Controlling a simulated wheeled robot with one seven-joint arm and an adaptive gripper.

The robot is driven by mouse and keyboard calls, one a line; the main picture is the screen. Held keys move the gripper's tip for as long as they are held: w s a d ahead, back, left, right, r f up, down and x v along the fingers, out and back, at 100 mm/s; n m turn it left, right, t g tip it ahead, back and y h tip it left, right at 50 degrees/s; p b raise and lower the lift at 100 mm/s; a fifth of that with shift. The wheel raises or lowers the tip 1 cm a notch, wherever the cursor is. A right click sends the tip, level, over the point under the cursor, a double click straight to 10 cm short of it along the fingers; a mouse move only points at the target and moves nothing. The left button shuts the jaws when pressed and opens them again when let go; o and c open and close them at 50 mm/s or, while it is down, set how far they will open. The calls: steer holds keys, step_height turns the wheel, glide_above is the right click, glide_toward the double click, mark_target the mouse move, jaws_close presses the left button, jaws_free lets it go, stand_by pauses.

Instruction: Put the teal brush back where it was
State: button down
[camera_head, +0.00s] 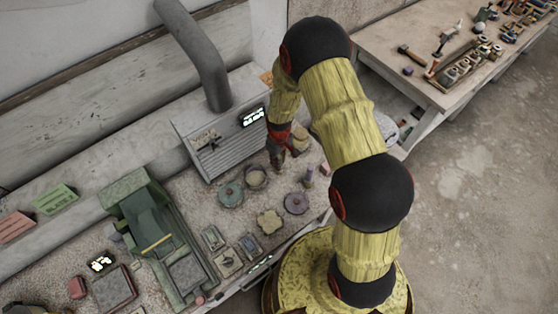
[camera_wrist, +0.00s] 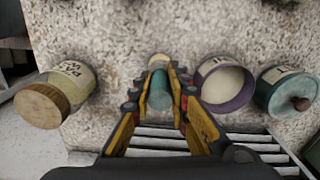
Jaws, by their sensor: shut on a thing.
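My gripper (camera_wrist: 161,96) points down at the speckled worktop and is shut on a teal cylindrical thing, which I take to be the teal brush (camera_wrist: 160,92). A pale round end shows beyond it in the wrist view. My gripper also shows in the head view (camera_head: 278,157), in front of the grey ribbed box; the brush cannot be made out there. An open purple-rimmed jar (camera_wrist: 238,101) stands to the right of my gripper in the wrist view. A teal lidded jar (camera_wrist: 275,88) is beyond it. A wooden-lidded jar (camera_wrist: 42,106) is to the left.
The grey ribbed box (camera_head: 205,152) with a pipe stands close behind my gripper. A purple round piece (camera_head: 296,203), a cream flower-shaped piece (camera_head: 269,221) and several small trays lie nearer the front edge. A green machine (camera_head: 150,232) stands at the left.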

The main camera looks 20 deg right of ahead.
steer(key=c, duration=1.7)
jaws_free()
steer(key=shift+r, duration=0.1)
